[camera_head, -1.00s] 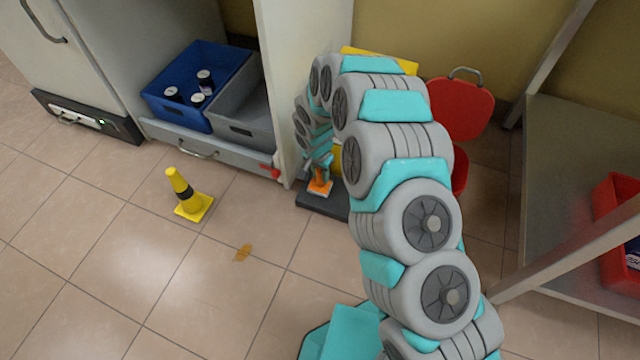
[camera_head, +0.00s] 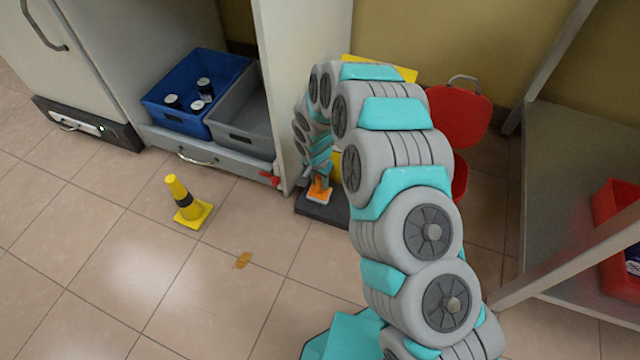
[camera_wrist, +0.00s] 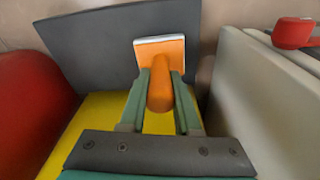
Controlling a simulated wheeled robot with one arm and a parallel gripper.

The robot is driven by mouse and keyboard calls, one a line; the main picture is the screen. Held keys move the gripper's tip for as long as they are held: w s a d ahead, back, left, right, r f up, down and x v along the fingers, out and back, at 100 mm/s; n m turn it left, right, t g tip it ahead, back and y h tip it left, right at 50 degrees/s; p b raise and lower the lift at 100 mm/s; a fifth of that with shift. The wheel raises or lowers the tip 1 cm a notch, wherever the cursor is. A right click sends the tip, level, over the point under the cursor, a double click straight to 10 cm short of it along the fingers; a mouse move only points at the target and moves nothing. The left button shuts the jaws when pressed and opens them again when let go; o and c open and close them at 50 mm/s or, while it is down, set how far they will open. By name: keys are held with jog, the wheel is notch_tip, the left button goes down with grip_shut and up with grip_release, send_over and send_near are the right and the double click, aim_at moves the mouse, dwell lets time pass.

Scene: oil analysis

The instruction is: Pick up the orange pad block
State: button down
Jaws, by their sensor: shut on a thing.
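The orange pad block (camera_wrist: 160,58) shows in the wrist view as an orange plate with a pale edge and a rounded orange handle. My gripper (camera_wrist: 160,82) is shut on the handle, with one green finger on each side. The plate lies beyond the fingertips, in front of a dark grey slab. In the head view the orange pad block (camera_head: 319,191) is small, at the end of my arm, above or on the dark base (camera_head: 322,210); I cannot tell whether it touches.
A white cabinet wall (camera_head: 283,90) stands close left of my gripper. Red (camera_head: 460,112) and yellow (camera_wrist: 90,125) parts are close by. A yellow cone (camera_head: 186,203) and an orange-brown spot (camera_head: 243,260) are on the open floor. A blue bin (camera_head: 165,115) and grey bin (camera_head: 240,138) sit in the cabinet.

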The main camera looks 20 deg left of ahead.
jog(key=shift+r, duration=0.45)
jog(key=r, duration=0.2)
jog(key=shift+s+d+r+p, duration=0.2)
jog(key=shift+s+r+p, duration=0.05)
jog(key=shift+r+p, duration=0.05)
jog(key=s+d+r+p, duration=0.1)
jog(key=s+d, duration=0.7)
jog(key=s, duration=0.5)
jog(key=shift+r, duration=0.15)
jog(key=shift+d, duration=0.1)
jog(key=c, duration=1.3)
grip_release()
grip_shut()
